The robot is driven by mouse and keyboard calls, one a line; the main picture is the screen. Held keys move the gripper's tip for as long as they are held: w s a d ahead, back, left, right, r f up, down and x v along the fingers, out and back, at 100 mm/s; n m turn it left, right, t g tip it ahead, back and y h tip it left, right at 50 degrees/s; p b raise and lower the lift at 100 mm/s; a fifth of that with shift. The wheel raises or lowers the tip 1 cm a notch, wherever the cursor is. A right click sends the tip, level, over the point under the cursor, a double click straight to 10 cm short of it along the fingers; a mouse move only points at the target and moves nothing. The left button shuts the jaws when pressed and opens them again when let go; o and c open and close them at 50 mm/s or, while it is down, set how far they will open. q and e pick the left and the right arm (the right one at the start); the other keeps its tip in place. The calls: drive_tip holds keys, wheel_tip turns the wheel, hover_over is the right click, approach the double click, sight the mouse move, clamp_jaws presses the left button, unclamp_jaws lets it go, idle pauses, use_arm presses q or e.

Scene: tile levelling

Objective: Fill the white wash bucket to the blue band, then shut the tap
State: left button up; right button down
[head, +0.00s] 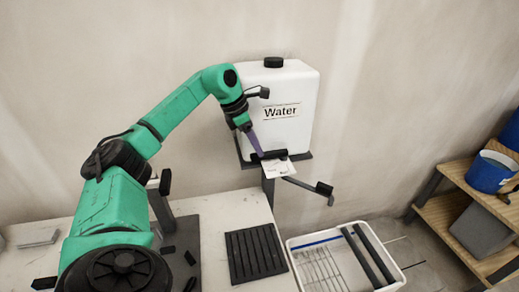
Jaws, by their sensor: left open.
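The white wash bucket (377,287) stands at the bottom right of centre in the head view. Its blue band (318,242) shows along the far inner wall. A wire grid and dark rollers lie across it, and I cannot make out any water level in it. The white tank marked "Water" (297,88) stands behind, on a dark bracket. My left gripper (259,154) is open at the tank's lower front, beside a dark part that looks like the tap (275,155). I cannot tell whether they touch. No water stream is visible. My right gripper is not in view.
A white card (280,168) hangs below the tank. A dark arm with a block at its end (324,189) sticks out above the bucket's far side. A black ribbed mat (255,254) lies on the pale table. A wooden shelf (445,222) with a blue bucket (488,172) stands right.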

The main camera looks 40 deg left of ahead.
sight(270, 155)
use_arm(q)
drive_tip(key=shift+x, duration=0.8)
drive_tip(key=shift+d+f, duration=0.25)
drive_tip(key=shift+f, duration=0.15)
drive_tip(key=shift+d, duration=0.1)
drive_tip(key=c, duration=0.9)
clamp_jaws()
drive_tip(key=shift+w, duration=0.1)
